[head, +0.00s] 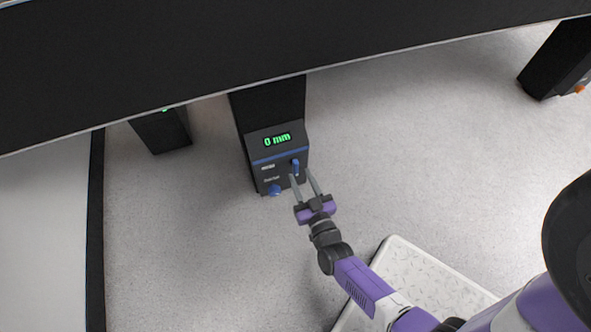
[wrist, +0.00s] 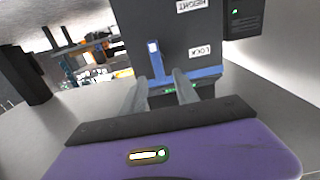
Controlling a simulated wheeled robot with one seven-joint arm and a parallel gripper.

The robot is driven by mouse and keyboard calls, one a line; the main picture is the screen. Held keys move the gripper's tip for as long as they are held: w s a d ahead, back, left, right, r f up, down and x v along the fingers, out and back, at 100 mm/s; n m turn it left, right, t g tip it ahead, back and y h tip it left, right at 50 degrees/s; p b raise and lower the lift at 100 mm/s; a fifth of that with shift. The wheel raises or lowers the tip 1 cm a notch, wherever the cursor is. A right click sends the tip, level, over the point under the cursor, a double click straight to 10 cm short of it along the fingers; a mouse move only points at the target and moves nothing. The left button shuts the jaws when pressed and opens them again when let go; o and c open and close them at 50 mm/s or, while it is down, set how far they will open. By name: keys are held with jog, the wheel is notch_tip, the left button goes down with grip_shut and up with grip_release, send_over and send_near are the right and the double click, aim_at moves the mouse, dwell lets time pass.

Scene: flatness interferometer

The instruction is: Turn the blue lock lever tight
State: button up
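The blue lock lever (head: 295,166) sticks out of the front of a dark control box (head: 259,172), at its right side below the green "0 mm" display. In the wrist view, the blue lever (wrist: 154,62) stands beside the label LOCK, near the fingertips. My gripper (head: 302,173) is open, its two grey fingers apart and pointing at the lever's side of the box. In the wrist view, my gripper (wrist: 160,80) has the lever in line with the gap between its fingers. I cannot tell whether either finger touches the lever.
A blue knob (head: 274,190) sits low on the same box, by the label HEIGHT. A large dark slab (head: 200,60) spans overhead across the box's support. Another dark leg (head: 160,130) stands to the left.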

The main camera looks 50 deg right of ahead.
aim_at(297, 168)
jog(key=shift+b+x, duration=0.4)
jog(key=shift+x, duration=1.5)
grip_shut()
